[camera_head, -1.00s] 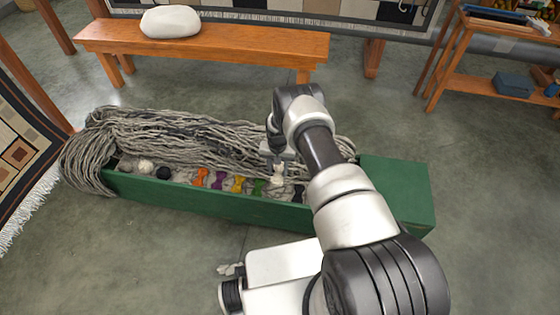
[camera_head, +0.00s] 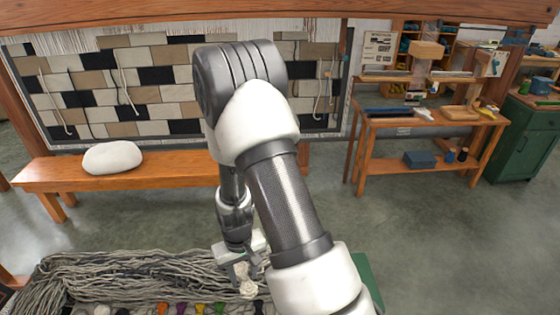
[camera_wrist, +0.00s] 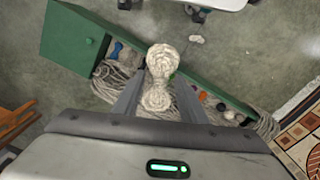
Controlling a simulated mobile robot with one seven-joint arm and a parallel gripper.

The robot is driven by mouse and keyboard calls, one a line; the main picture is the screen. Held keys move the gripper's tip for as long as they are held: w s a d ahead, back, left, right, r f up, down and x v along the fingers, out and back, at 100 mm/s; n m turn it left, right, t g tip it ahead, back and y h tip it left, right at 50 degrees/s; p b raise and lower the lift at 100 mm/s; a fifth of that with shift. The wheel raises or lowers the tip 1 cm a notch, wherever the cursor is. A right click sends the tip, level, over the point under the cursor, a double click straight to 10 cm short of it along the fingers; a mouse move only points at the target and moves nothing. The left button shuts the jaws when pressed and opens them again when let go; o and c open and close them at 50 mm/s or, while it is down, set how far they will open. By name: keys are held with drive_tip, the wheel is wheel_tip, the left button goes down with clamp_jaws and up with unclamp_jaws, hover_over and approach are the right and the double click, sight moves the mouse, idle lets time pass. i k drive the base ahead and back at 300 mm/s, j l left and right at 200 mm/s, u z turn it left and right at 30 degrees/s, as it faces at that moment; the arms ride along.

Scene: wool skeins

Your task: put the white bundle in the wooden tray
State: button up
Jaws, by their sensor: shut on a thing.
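The white bundle is a twisted skein, pinched at its waist, seen large in the wrist view (camera_wrist: 163,58). My gripper (camera_wrist: 158,88) is shut on it, one finger at each side. In the head view my gripper (camera_head: 243,272) holds the white bundle (camera_head: 247,288) above the grey yarn heap and green chest, with the arm pointing down. A light wooden, tray-like piece (camera_head: 466,114) lies on the workbench at the right; I cannot tell surely that it is the wooden tray.
The green chest (camera_wrist: 75,38) holds grey yarn and several coloured bundles (camera_head: 200,309). A wooden bench (camera_head: 165,172) with a white cushion (camera_head: 112,157) stands behind at the left. The workbench (camera_head: 430,125) carries tools. Grey floor between them is clear.

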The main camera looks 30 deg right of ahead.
sight(453, 114)
drive_tip(key=k+l, duration=0.15)
drive_tip(key=l, duration=0.25)
drive_tip(key=k+l, duration=0.15)
drive_tip(key=l, duration=0.3)
drive_tip(key=k+l, duration=0.15)
drive_tip(key=l, duration=0.25)
drive_tip(key=k+l+z, duration=0.1)
drive_tip(key=l, duration=0.3)
drive_tip(key=k+l, duration=0.15)
drive_tip(key=l, duration=0.25)
drive_tip(key=k+l, duration=0.15)
drive_tip(key=l, duration=0.3)
drive_tip(key=l+z, duration=0.1)
drive_tip(key=l, duration=1.35)
drive_tip(key=i+l+z, duration=0.15)
drive_tip(key=l, duration=0.35)
drive_tip(key=i+l+z, duration=0.1)
drive_tip(key=i+l, duration=0.55)
drive_tip(key=l, duration=0.15)
drive_tip(key=i+l, duration=0.4)
drive_tip(key=i+l+z, duration=0.15)
drive_tip(key=i+l, duration=0.2)
drive_tip(key=i, duration=0.2)
drive_tip(key=i+l, duration=0.35)
drive_tip(key=i, duration=0.15)
drive_tip(key=i+l+z, duration=0.15)
drive_tip(key=i+l, duration=0.2)
drive_tip(key=i, duration=0.15)
